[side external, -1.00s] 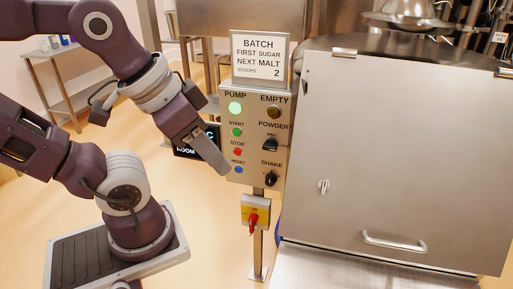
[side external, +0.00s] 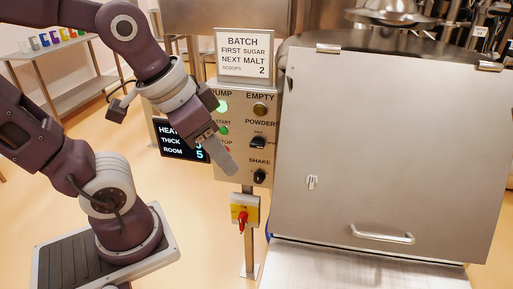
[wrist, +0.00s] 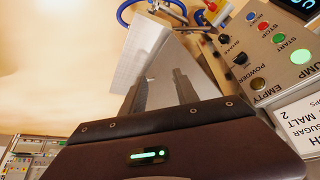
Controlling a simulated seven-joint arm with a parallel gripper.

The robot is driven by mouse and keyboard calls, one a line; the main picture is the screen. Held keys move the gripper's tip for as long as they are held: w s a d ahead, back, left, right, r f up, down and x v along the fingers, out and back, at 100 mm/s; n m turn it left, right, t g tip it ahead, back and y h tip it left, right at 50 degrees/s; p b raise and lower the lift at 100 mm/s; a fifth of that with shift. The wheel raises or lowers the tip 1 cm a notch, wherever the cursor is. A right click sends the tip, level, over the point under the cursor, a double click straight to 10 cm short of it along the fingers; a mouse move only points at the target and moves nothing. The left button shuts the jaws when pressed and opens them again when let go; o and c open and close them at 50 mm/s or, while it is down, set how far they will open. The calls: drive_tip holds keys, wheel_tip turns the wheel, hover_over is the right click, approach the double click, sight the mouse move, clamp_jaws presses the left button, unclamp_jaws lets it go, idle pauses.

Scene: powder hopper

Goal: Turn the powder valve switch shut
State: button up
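The powder switch (side external: 258,142) is a black rotary knob under the POWDER label on the grey control panel (side external: 241,178). Its marked position is too small to read. In the wrist view the powder knob (wrist: 240,59) shows at the right, on the tilted panel. My gripper (side external: 228,163) is in front of the panel's lower left, left of and a little below the powder switch and apart from it. It hides the reset button and part of the stop button. In the wrist view my gripper's (wrist: 158,78) two fingers stand apart with nothing between them.
The shake knob (side external: 260,176) sits just below the powder switch, and the empty lamp (side external: 260,110) above it. A red and yellow switch (side external: 244,213) is on the post below. The large steel hopper (side external: 390,150) stands close on the right. A dark display (side external: 180,140) is behind my gripper.

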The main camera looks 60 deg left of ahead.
drive_tip(key=w+d+f+m+g, duration=0.1)
drive_tip(key=w+f+m+g, duration=0.1)
drive_tip(key=w+f, duration=0.55)
drive_tip(key=m+t+y, duration=0.6)
drive_tip(key=t+y, duration=0.4)
drive_tip(key=y, duration=0.3)
approach(256, 147)
drive_tip(key=x, duration=0.7)
drive_tip(key=shift+w+a+r, duration=0.2)
drive_tip(key=shift+w, duration=0.05)
drive_tip(key=shift+w+a, duration=0.4)
drive_tip(key=shift+w, duration=0.05)
clamp_jaws()
